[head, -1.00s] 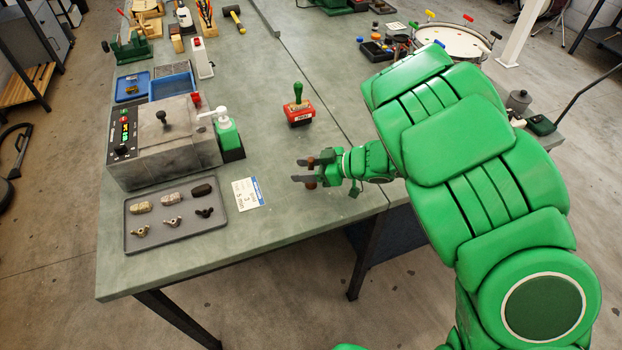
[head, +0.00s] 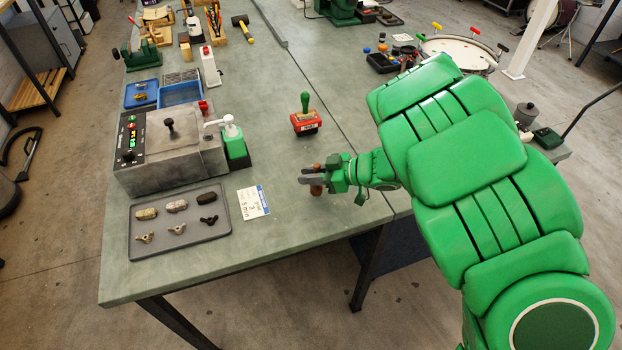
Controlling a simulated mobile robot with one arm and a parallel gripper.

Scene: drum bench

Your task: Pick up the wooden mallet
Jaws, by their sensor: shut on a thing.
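My gripper (head: 306,179) is over the bench near its right edge, below the red stamp in the picture. Its grey fingers are close together on a small dark brown piece (head: 316,190). The brown shows just above and just below the fingers. This looks like the wooden mallet, mostly hidden by the fingers, and its full shape cannot be made out. I cannot tell whether it touches the bench top.
A red stamp with a green handle (head: 305,122) stands behind my gripper. A printed card (head: 253,202) and a grey tray (head: 221,231) of small parts lie to the left, by a grey machine (head: 178,160). A black-headed hammer (head: 243,24) lies farther back.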

